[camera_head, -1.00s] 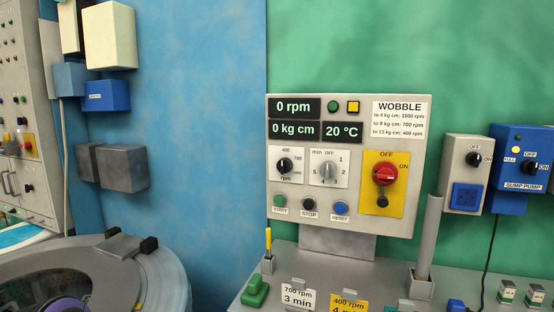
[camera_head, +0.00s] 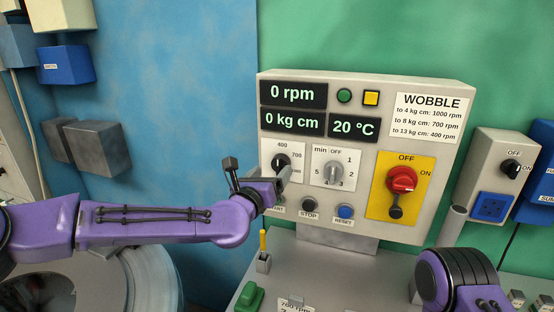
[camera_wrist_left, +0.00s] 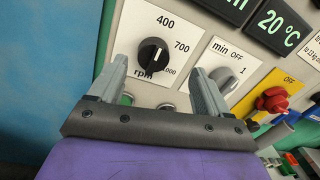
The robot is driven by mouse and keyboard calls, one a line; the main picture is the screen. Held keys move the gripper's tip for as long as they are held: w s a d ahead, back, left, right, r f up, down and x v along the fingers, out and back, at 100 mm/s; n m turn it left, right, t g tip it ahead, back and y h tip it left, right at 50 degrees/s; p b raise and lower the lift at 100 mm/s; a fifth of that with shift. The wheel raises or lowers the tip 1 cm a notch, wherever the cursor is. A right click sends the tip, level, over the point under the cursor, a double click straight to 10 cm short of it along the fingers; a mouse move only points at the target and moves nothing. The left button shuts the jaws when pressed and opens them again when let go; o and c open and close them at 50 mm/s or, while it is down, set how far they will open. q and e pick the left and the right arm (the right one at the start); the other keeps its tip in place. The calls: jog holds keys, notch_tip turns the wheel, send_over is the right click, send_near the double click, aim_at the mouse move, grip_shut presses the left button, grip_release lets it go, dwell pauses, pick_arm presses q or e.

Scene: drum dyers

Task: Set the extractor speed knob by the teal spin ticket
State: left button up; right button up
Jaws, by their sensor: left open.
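The speed knob (camera_wrist_left: 153,55) is round and black on a white plate marked 400, 700, 1000 and rpm. It also shows in the head view (camera_head: 281,161), partly behind my gripper; where its pointer is set is unclear. My left gripper (camera_wrist_left: 160,78) is open and empty, its fingers on either side below the knob in the wrist view, with no clear contact. In the head view it is at the panel's left side (camera_head: 258,172). A ticket reading 700 rpm (camera_head: 296,307) is cut off at the bottom edge. No teal ticket is identifiable. My right gripper is out of view.
The panel displays (camera_head: 293,94) read 0 rpm, 0 kg cm and 20 °C. A minute timer knob (camera_head: 333,174) and a red switch (camera_head: 401,180) sit right of the speed knob. Start, stop (camera_head: 309,204) and reset buttons lie below. A WOBBLE chart (camera_head: 428,118) is at upper right.

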aim_at(277, 166)
pick_arm(q)
jog(key=w, duration=0.2)
jog(key=w+d+f+p, duration=0.1)
jog(key=w, duration=0.3)
jog(key=shift+w+d+f, duration=0.25)
jog(key=shift+d, duration=0.1)
jog(key=shift+s+r, duration=0.35)
jog(key=shift+s, duration=0.2)
jog(key=shift+c, duration=0.3)
jog(key=shift+w+a+f, duration=0.1)
jog(key=c, duration=1)
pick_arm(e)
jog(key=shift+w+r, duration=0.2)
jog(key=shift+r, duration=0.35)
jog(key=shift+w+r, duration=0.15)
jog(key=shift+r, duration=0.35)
